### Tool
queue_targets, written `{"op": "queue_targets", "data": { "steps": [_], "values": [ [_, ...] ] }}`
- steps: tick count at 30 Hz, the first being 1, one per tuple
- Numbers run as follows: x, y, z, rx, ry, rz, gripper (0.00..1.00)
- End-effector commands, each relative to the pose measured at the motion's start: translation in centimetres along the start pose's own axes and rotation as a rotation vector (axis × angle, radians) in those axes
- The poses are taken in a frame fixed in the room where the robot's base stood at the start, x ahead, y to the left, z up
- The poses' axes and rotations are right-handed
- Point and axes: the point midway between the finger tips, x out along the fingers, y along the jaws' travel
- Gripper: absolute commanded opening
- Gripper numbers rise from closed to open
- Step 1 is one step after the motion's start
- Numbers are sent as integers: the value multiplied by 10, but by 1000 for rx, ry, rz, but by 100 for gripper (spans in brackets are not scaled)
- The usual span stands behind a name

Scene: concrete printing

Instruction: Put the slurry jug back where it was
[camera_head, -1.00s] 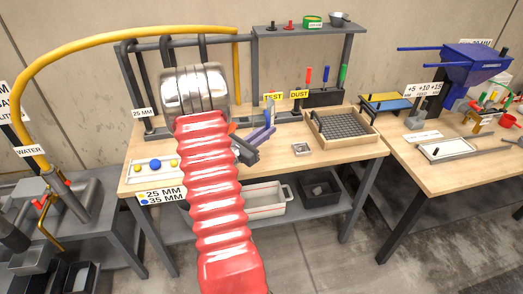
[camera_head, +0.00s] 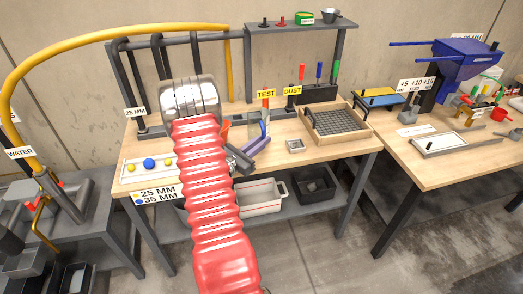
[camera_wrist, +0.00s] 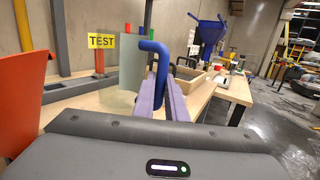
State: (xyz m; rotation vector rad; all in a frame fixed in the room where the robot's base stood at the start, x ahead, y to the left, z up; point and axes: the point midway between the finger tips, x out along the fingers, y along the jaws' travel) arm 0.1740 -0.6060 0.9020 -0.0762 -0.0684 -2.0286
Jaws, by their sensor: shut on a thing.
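The slurry jug is a pale grey-green cylinder with a bent blue handle. In the wrist view the jug (camera_wrist: 131,72) stands upright just ahead and left of my fingers. My gripper (camera_wrist: 166,103) has two purple fingers, shut on the blue handle. In the head view my gripper (camera_head: 256,151) is over the bench, right of my red arm sleeve, and the jug (camera_head: 255,129) shows small behind it, in front of the TEST sign (camera_head: 266,93). I cannot tell whether the jug's base touches the bench.
The wooden bench (camera_head: 285,165) holds a gridded tray (camera_head: 335,124) and a small square dish (camera_head: 295,146) to the right. A strip with yellow and blue balls (camera_head: 148,164) lies left. An orange panel (camera_wrist: 22,95) fills the wrist view's left edge. A DUST sign (camera_head: 292,89) stands behind.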

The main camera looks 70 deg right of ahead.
Motion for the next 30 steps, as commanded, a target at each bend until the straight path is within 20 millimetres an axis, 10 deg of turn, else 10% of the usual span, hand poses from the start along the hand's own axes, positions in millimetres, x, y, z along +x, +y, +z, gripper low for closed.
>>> {"op": "queue_targets", "data": {
  "steps": [28, 30],
  "values": [
    [-3, -2, -43, -1, 0, -1, 0],
    [-3, -2, -43, -1, 0, -1, 16]
  ]
}}
